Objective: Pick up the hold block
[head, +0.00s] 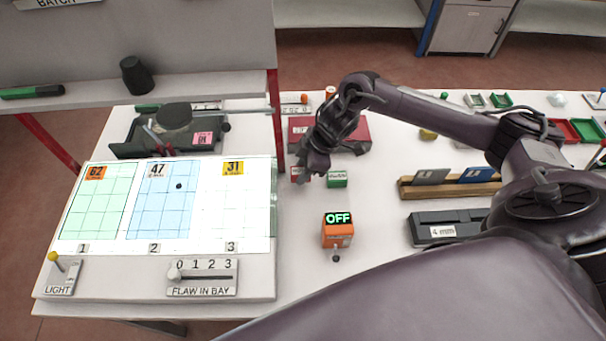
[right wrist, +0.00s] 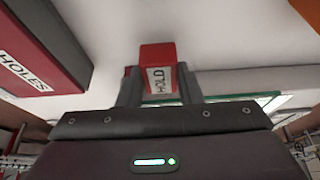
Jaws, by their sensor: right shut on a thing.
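The hold block is a small red block with a white HOLD label. In the right wrist view the hold block (right wrist: 157,56) sits between the fingers of my right gripper (right wrist: 158,88), which is shut on it. In the head view the hold block (head: 300,174) shows at the tip of my right gripper (head: 312,166), partly hidden by it. I cannot tell whether it touches the table. My left gripper is not in view.
A red box (head: 350,133) lies behind, and an orange OFF box (head: 338,232) stands in front. The lit bay panel (head: 262,235) is to the left.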

